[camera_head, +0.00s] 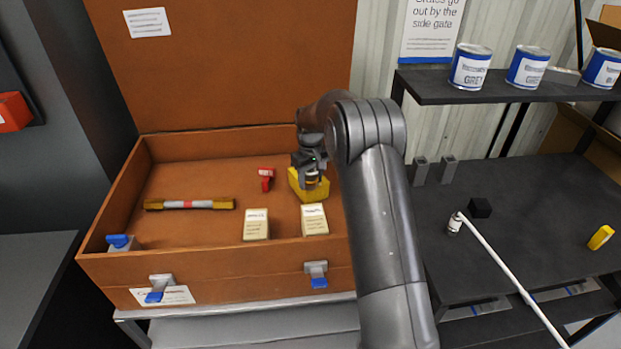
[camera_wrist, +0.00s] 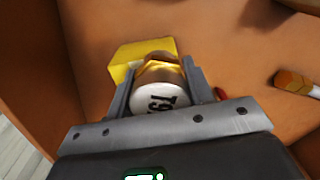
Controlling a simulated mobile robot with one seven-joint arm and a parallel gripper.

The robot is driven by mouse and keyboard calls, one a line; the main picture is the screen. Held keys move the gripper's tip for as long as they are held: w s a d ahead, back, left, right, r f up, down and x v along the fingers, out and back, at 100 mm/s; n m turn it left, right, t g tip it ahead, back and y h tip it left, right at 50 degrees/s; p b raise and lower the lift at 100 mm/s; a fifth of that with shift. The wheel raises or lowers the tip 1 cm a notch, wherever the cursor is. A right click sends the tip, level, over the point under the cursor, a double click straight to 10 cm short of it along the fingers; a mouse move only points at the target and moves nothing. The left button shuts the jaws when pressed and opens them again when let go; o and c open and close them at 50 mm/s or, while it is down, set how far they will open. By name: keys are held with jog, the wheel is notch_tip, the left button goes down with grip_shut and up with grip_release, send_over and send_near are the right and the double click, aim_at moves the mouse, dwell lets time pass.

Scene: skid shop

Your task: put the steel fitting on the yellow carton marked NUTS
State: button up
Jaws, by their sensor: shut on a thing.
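My gripper (camera_head: 313,182) is inside the open brown case and points down over the yellow carton (camera_head: 296,183). It is shut on a short round piece, which I take to be the steel fitting (camera_wrist: 153,100). In the wrist view its near end is pale with dark marks, and its side shows a brownish band between the fingers. The yellow carton (camera_wrist: 128,57) shows just beyond the fitting there. I cannot tell whether the fitting touches the carton. No NUTS marking is readable.
The brown case (camera_head: 200,262) also holds two cream cartons (camera_head: 257,225) (camera_head: 315,220), a red piece (camera_head: 266,179) and a striped rod (camera_head: 190,204). Its raised lid (camera_head: 230,70) stands behind. A dark shelf (camera_head: 540,210) with a white rod (camera_head: 510,270) is at right.

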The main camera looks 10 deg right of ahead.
jog(key=shift+f, duration=0.1)
jog(key=o, duration=1.2)
jog(key=shift+c, duration=0.2)
notch_tip(320, 180, up, 12)
jog(key=shift+s+r, duration=0.1)
jog(key=shift+r, duration=0.1)
jog(key=s+d+r+m+t, duration=0.1)
jog(key=s+d+r, duration=0.1)
jog(key=s+r, duration=0.65)
jog(key=s+d+r+m+t, duration=0.15)
jog(key=s+r, duration=0.45)
jog(key=s, duration=0.6)
jog(key=s+f+m+t, duration=0.1)
jog(key=s+f, duration=0.1)
jog(key=s, duration=0.9)
jog(key=s+d+f+m+t, duration=0.1)
jog(key=s+f+m+t, duration=0.1)
jog(key=s, duration=1)
jog(key=shift+s+d+f, duration=0.15)
jog(key=shift+d+f, duration=0.1)
jog(key=shift+d, duration=0.05)
